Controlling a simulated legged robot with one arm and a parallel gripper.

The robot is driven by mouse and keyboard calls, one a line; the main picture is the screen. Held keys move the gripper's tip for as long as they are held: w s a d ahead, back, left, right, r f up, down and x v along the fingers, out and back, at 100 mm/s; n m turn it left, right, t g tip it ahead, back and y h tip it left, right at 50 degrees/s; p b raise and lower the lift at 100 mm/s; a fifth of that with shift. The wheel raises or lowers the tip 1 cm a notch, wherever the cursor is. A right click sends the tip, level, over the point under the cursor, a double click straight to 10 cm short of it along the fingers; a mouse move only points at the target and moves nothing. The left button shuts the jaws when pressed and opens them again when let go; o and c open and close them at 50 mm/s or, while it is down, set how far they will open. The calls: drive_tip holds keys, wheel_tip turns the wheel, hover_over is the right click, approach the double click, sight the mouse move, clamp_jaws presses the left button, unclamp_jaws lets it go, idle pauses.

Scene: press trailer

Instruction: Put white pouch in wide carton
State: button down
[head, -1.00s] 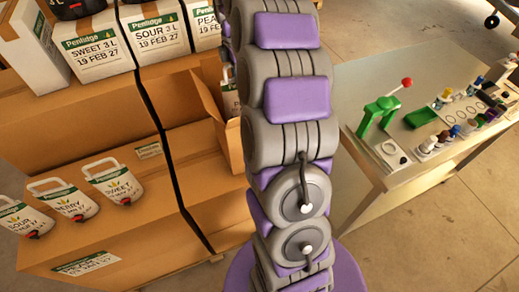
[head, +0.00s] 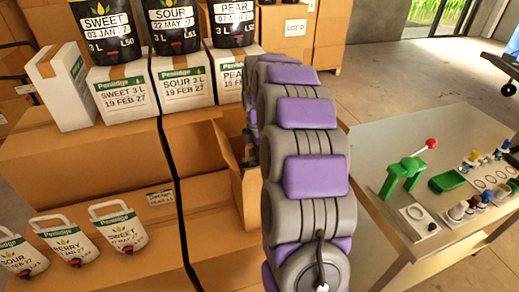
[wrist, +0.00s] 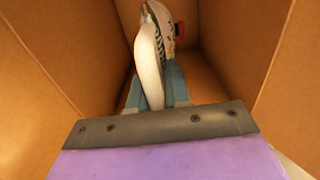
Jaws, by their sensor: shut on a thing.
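My gripper (wrist: 155,92) is shut on a white pouch (wrist: 151,50) by its pale handle. The held pouch cannot be made out there.
Three white pouches, including a SWEET one (head: 120,230), stand on the lower cartons at left. Black pouches (head: 173,25) stand on white labelled boxes (head: 184,80) behind. A metal table (head: 440,140) at right holds a green press (head: 402,175) and small bottles.

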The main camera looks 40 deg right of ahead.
drive_tip(key=shift+f+b, duration=0.35)
drive_tip(key=shift+f, duration=2)
drive_tip(key=c, duration=1.1)
unclamp_jaws()
drive_tip(key=shift+r, duration=0.1)
wheel_tip(320, 180, up, 13)
drive_tip(key=p, duration=0.2)
drive_tip(key=shift+p, duration=0.35)
